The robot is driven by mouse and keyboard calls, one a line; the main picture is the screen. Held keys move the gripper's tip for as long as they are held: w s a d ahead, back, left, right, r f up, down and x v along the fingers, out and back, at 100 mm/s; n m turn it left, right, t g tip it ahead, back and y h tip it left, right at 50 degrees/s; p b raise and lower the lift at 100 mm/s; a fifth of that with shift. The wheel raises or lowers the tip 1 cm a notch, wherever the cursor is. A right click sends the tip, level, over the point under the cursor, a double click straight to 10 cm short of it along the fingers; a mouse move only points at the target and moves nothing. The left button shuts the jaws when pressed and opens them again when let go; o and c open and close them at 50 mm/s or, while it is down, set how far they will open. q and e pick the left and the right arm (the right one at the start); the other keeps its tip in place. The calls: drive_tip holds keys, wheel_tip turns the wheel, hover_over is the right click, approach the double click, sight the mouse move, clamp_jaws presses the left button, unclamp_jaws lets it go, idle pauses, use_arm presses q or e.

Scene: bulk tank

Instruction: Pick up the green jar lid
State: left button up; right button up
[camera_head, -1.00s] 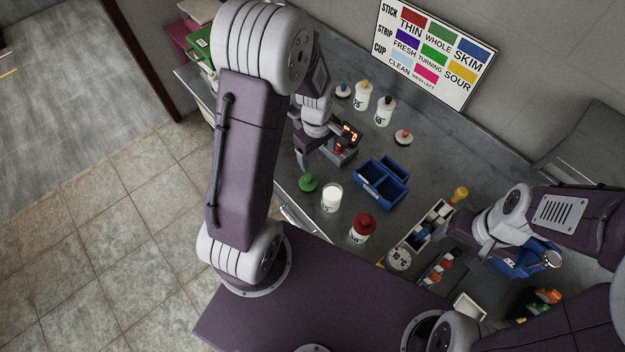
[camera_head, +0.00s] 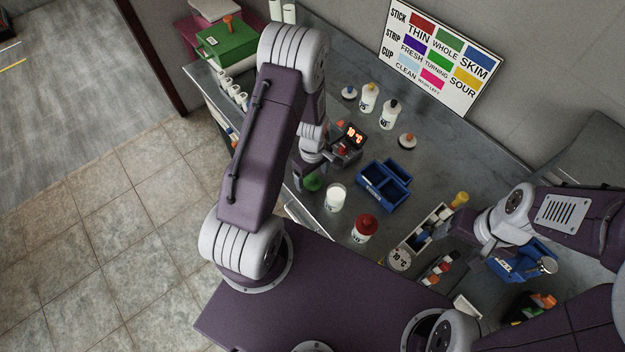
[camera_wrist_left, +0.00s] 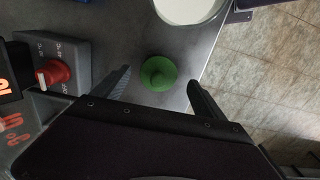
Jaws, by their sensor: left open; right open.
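The green jar lid (camera_head: 313,183) lies on the grey metal bench near its front edge, partly hidden by my left gripper (camera_head: 306,180) in the head view. In the left wrist view the green lid (camera_wrist_left: 158,74), round with a raised knob, lies just beyond and between the open fingertips of my left gripper (camera_wrist_left: 158,84). The fingers do not appear to touch it. My right gripper (camera_head: 456,232) is at the right, by the narrow white rack; its fingers are hard to make out.
An open jar of white liquid (camera_head: 336,197) stands close beside the lid. A heater box with a red knob (camera_wrist_left: 54,73) is on its other side. A blue divided tray (camera_head: 384,186), a red-capped bottle (camera_head: 364,228) and a white rack (camera_head: 425,230) stand further right.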

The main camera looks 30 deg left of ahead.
use_arm(q)
drive_tip(key=shift+f, duration=0.6)
drive_tip(key=shift+w+d+f, duration=0.1)
drive_tip(key=shift+w+f, duration=0.1)
drive_tip(key=shift+s+r, duration=0.1)
drive_tip(key=c, duration=1.4)
